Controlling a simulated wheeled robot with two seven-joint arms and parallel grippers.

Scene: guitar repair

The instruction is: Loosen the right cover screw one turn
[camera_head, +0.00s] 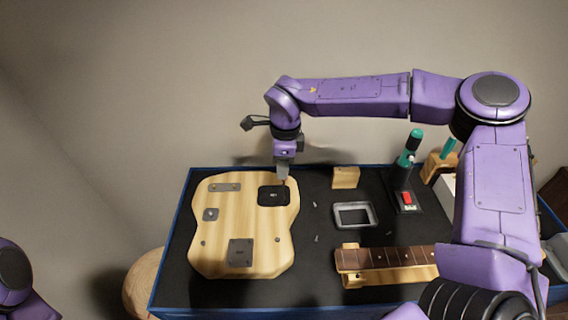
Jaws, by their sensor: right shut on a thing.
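The pale wooden guitar body (225,228) lies flat on the dark bench mat. A black cover (272,197) sits near its upper right corner. The right cover screw is too small or too hidden to make out. My right gripper (283,177) points down above the cover's upper right edge. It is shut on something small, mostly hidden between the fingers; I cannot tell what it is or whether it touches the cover. Only part of my left arm shows at the lower left; its gripper is out of view.
A grey rectangular frame (354,215), a wooden block (346,177) and a fretted neck piece (390,258) lie right of the body. A teal-handled tool (411,142) stands in a dark holder with a red button (407,198). Small loose parts lie on the mat between.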

